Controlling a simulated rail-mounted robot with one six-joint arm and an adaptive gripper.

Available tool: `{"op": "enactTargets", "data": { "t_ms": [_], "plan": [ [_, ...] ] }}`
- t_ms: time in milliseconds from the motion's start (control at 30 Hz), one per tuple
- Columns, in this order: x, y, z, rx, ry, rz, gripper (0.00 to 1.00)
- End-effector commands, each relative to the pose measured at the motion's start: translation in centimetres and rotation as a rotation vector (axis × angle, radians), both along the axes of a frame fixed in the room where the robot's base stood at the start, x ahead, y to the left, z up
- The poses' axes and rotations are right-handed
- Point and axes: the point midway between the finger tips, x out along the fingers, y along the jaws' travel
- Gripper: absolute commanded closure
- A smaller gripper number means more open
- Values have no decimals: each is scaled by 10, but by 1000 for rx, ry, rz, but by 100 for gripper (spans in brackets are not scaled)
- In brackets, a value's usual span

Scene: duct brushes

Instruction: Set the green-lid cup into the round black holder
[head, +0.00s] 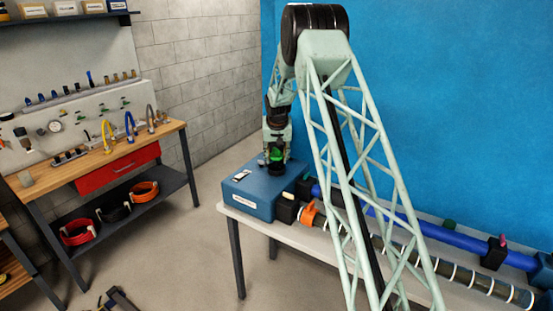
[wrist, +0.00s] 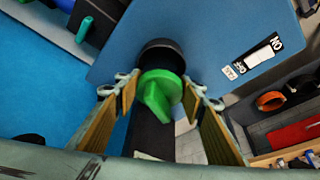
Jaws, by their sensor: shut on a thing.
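The green-lid cup shows its bright green lid with a raised grip (wrist: 160,92) between the two fingers of my gripper (wrist: 160,82) in the wrist view. My gripper is closed on it. In the head view the green lid (head: 276,155) shows at the lower end of my gripper (head: 276,148), over the blue box. A round black shape (wrist: 162,52), seemingly the holder, lies just beyond the lid, against the box face. The lid hides part of it. I cannot tell whether the cup is inside the holder or just above it.
The blue box (head: 245,196) stands on the left end of a white table (head: 262,222). A blue pipe (head: 410,222) and a dark banded pipe (head: 460,272) run right from it. A small orange part (head: 308,215) sits beside the box. A wooden workbench (head: 90,160) stands at left.

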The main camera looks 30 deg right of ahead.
Motion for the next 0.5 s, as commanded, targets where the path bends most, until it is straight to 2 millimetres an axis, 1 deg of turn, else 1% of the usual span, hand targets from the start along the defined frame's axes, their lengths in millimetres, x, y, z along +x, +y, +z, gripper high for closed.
{"op": "enactTargets", "data": {
  "t_ms": [500],
  "plan": [
    [0,0,-7,0,0,0,75]
  ]
}}
